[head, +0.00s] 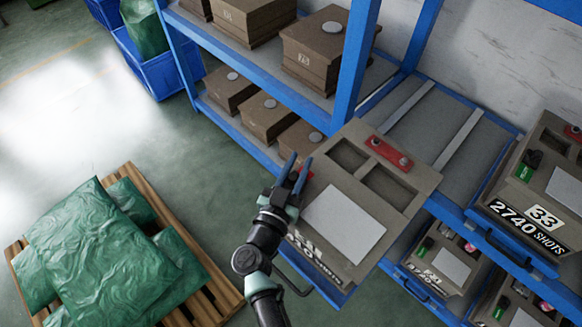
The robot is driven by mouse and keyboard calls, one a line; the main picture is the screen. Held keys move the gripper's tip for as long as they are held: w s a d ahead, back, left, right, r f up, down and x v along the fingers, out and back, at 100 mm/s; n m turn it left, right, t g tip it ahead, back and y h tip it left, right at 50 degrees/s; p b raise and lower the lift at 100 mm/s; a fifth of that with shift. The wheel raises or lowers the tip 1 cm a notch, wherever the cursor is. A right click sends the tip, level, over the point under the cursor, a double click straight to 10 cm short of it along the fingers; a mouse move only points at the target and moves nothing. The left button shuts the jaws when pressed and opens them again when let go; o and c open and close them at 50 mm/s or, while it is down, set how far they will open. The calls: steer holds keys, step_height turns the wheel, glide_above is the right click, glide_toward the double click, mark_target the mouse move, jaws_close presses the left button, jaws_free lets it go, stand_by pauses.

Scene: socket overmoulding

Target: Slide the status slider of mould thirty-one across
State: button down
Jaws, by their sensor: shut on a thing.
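The mould (395,222) in front of me is a beige block on a pulled-out blue shelf drawer. Its front label is partly covered by my arm; a number that looks like 31 shows in part. My gripper (298,166) is at the mould's left edge, its blue fingers closed around the status slider there. The slider's knob is hidden between the fingers. A bit of red (306,175) shows beside the right finger. I cannot tell the slider's exact position.
A red bar (388,153) and a blank white plate (344,224) lie on the mould's top. Mould 33 (545,217) stands at right, with more moulds below. Brown boxes (326,62) fill the rack behind. A pallet with green sacks (100,245) is at left.

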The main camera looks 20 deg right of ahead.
steer(key=shift+d, duration=0.15)
steer(key=c, duration=0.7)
jaws_free()
steer(key=b+v, duration=0.1)
steer(key=v, duration=1.2)
